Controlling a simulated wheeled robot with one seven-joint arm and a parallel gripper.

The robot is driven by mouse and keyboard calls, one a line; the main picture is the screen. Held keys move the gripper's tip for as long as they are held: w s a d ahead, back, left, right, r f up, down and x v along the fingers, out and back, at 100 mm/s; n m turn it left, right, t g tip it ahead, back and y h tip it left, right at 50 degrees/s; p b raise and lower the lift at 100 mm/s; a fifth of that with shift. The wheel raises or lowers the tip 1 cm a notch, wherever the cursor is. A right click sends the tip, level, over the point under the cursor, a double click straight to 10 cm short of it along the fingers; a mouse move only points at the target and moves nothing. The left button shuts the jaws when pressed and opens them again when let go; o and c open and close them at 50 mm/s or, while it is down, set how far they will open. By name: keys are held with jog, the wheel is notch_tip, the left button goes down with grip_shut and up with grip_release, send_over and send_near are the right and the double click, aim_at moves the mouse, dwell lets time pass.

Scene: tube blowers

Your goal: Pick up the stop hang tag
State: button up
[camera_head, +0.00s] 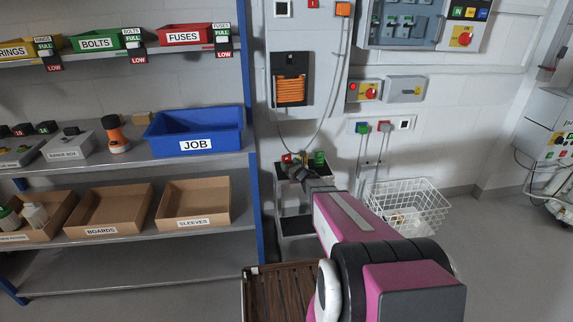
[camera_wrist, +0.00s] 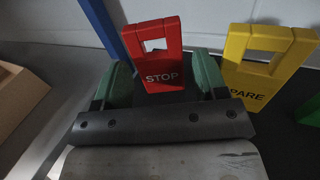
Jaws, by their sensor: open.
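The red stop hang tag (camera_wrist: 163,72) stands upright in the wrist view, with a square hole near its top and "STOP" in white. My gripper (camera_wrist: 162,84) is open, with one green finger pad on each side of the tag. Whether either pad touches it I cannot tell.
A yellow tag reading "PARE" (camera_wrist: 262,85) stands close on the right in the wrist view. A blue shelf post (camera_wrist: 103,25) rises at the left. In the head view, a white wire basket (camera_head: 425,215) stands right of the stand (camera_head: 292,226), and shelves with bins fill the left.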

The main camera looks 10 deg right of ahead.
aim_at(287, 162)
jog(key=x, duration=0.5)
jog(key=shift+a, duration=0.1)
jog(key=c, duration=0.7)
jog(key=shift+c, duration=0.2)
jog(key=shift+r, duration=0.1)
jog(key=shift+s+r, duration=0.1)
jog(key=shift+r, duration=0.3)
notch_tip(287, 162, up, 4)
jog(key=shift+f, duration=0.25)
jog(key=s+a+r, duration=0.5)
jog(key=a+r, duration=0.1)
jog(key=a, duration=0.4)
jog(key=s+d+r+n+g+y, duration=0.2)
jog(key=s+d+r, duration=0.1)
jog(key=s, duration=0.5)
jog(key=s+d+r+n+g+y, duration=0.2)
jog(key=s+d+r+y, duration=0.1)
jog(key=s+r, duration=0.3)
jog(key=s+d+r+n+g+y, duration=0.2)
jog(key=s+d+r+y, duration=0.1)
jog(key=s, duration=0.6)
jog(key=shift+s+d+r+n, duration=0.3)
jog(key=shift+s+d+r, duration=0.1)
jog(key=shift+d+r, duration=0.55)
